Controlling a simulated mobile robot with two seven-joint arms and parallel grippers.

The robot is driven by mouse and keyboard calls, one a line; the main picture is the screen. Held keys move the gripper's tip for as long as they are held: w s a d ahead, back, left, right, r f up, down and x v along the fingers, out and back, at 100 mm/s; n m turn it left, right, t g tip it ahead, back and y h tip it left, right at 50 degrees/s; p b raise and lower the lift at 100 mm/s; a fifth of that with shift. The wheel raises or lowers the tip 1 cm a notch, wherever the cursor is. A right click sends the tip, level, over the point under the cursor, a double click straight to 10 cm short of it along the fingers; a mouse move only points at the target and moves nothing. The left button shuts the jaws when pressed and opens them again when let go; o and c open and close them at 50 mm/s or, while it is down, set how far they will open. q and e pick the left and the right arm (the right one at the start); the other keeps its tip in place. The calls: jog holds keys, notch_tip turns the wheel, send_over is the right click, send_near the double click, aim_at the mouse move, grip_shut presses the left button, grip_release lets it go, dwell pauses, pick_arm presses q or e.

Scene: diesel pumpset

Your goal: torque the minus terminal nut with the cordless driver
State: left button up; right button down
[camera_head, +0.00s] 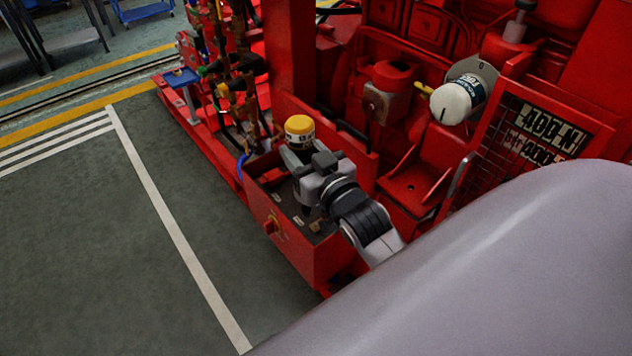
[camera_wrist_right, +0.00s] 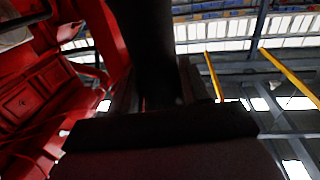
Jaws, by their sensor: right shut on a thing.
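My right gripper (camera_head: 305,172) reaches into the open red battery box (camera_head: 285,250) in the head view. It is shut on the cordless driver (camera_head: 299,131), whose yellow and black end stands up above the gripper. In the right wrist view the driver's dark body (camera_wrist_right: 147,45) is between the two fingers of the right gripper (camera_wrist_right: 157,92). The driver's lower end is hidden behind the gripper. The dark battery top (camera_head: 289,208) shows in the box, under and in front of the gripper. I cannot make out the minus terminal nut. My left gripper is not in view.
Red engine parts and a wire mesh guard (camera_head: 520,125) stand right of the box. A white filter (camera_head: 457,101) sits above it. Pipes and valves (camera_head: 228,75) stand behind, near a blue cable (camera_head: 243,165). The green floor (camera_head: 90,260) at left is clear.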

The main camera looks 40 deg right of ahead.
pick_arm(q)
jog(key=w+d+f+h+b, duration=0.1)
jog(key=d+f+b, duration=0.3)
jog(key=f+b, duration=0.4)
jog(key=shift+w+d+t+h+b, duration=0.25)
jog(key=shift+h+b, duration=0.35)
jog(key=shift+b, duration=2.25)
pick_arm(e)
jog(key=w+d+f, duration=0.3)
jog(key=d+f, duration=0.1)
jog(key=f, duration=0.2)
jog(key=w+d+f+m+h, duration=0.1)
jog(key=w+d+f, duration=0.2)
jog(key=f, duration=0.4)
jog(key=shift+w+d+h, duration=0.3)
jog(key=shift+w+d, duration=0.05)
jog(key=shift+w, duration=0.15)
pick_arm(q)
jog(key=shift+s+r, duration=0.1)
pick_arm(e)
jog(key=shift+r, duration=0.1)
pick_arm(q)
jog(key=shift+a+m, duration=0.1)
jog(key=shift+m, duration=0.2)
